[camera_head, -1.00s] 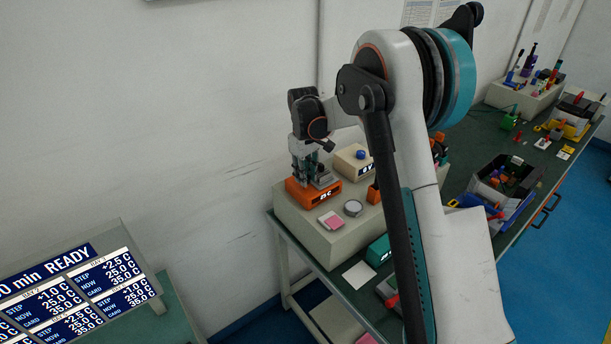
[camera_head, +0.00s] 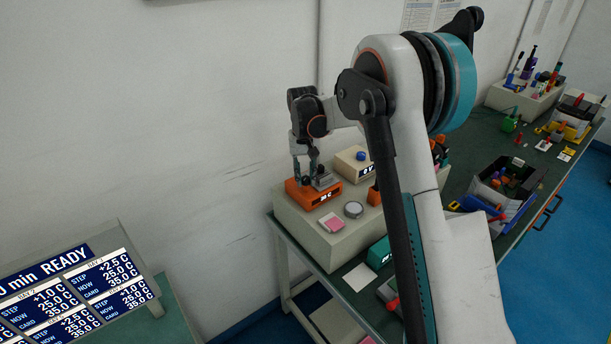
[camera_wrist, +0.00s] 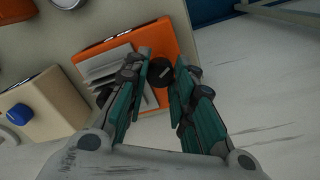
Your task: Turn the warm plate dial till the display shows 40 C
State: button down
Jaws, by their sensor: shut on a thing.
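The orange warm plate (camera_head: 296,196) sits on a pale bench block in the head view, with a small dark display (camera_head: 325,195) on its front whose digits are too small to read surely. In the wrist view the warm plate (camera_wrist: 158,38) carries a light metal finned plate (camera_wrist: 112,72) and a round black dial (camera_wrist: 160,71). My gripper (camera_wrist: 161,74) points down at the dial, with its teal fingers shut on the dial from both sides. In the head view my gripper (camera_head: 313,177) hides the dial.
A cream box with a blue knob (camera_head: 361,155) stands just behind the warm plate. A pink pad (camera_head: 331,223) and a round grey disc (camera_head: 354,209) lie in front. The wall is close at the left. A step board (camera_head: 85,280) stands at lower left.

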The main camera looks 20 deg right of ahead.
aim_at(304, 178)
dwell(0.4)
jog(key=c, duration=1.3)
grip_release()
jog(key=r, duration=1.2)
jog(key=shift+a, duration=0.2)
